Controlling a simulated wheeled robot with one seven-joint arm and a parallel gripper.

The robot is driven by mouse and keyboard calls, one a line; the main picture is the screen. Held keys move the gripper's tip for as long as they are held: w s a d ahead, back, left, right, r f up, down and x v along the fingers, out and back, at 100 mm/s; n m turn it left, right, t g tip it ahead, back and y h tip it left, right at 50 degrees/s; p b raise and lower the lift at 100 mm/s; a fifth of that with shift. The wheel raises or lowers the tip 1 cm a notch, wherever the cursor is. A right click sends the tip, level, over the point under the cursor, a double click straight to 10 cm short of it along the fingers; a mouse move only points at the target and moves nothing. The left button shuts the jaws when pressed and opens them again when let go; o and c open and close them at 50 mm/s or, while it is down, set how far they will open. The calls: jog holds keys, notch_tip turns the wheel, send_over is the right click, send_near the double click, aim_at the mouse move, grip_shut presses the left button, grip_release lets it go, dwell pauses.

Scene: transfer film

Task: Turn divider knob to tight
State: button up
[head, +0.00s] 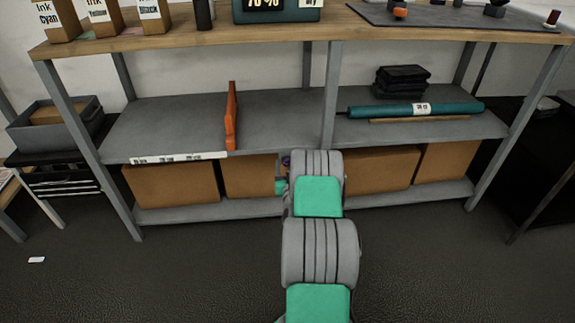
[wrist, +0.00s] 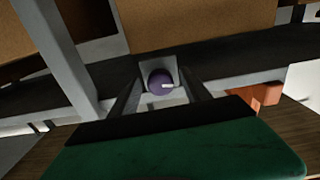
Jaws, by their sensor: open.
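The purple divider knob (wrist: 160,80) is round, with a short white mark pointing to the right in the wrist view. It sits in front of a small grey plate. My gripper (wrist: 160,95) is open, with its two dark fingers on either side of the knob; I cannot tell whether they touch it. In the head view, a bit of purple (head: 286,160) shows at the shelf edge beside my arm, which hides most of the gripper. An orange upright divider (head: 231,115) stands on the middle shelf. No tight or loose marking is readable.
A label strip (head: 178,158) runs along the front of the middle shelf (head: 165,120). Cardboard boxes (head: 171,184) fill the lower shelf. A teal roll (head: 385,110) lies at right. A shelf post (wrist: 65,55) is near my gripper. The floor at left is mostly clear.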

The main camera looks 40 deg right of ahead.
jog(key=shift+w+d, duration=0.1)
grip_shut()
dwell(0.6)
